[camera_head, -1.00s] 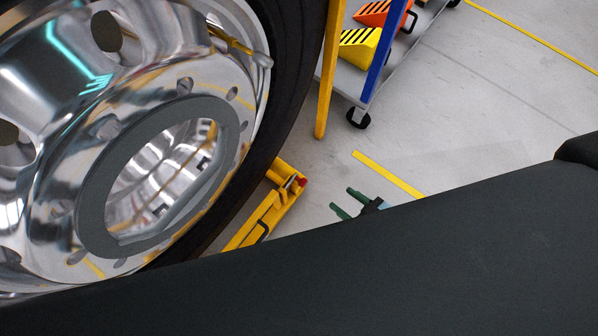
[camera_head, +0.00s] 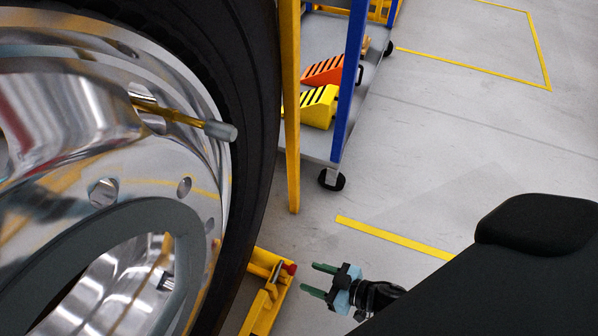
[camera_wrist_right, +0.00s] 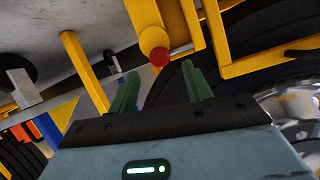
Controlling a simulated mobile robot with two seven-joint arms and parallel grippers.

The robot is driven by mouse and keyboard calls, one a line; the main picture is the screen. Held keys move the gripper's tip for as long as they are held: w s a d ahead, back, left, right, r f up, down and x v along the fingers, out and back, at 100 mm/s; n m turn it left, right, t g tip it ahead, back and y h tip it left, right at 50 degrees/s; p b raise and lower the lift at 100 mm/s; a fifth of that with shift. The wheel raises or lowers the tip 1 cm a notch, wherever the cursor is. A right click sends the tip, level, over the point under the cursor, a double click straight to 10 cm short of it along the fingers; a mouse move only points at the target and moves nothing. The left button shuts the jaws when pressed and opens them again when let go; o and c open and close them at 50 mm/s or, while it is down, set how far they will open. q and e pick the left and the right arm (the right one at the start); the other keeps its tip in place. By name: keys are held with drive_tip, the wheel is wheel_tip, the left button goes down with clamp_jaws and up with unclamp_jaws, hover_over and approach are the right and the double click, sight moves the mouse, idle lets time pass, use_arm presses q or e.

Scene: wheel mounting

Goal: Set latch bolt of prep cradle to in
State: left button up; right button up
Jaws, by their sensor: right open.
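The yellow prep cradle (camera_head: 262,305) stands on the floor at the foot of the big wheel, low in the head view. Its latch bolt shows as a red round knob (camera_head: 291,268) at the cradle's end. My right gripper (camera_head: 310,279) is open, with two green fingers pointing left towards the knob, a short way apart from it. In the right wrist view the red knob (camera_wrist_right: 159,57) sits just beyond and between the open fingertips (camera_wrist_right: 160,72), on the yellow cradle (camera_wrist_right: 183,28). Nothing is between the fingers. How far the bolt is in cannot be told. My left gripper is out of view.
The large tyre (camera_head: 250,120) with its shiny rim (camera_head: 180,235) fills the left side. A yellow post (camera_head: 290,120) and a blue-framed cart (camera_head: 345,110) with orange and yellow chocks (camera_head: 318,107) stand behind. The floor (camera_head: 440,160) to the right is clear.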

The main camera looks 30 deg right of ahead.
drive_tip(key=b+x, duration=0.2)
drive_tip(key=x, duration=0.3)
drive_tip(key=shift+s, duration=0.1)
clamp_jaws()
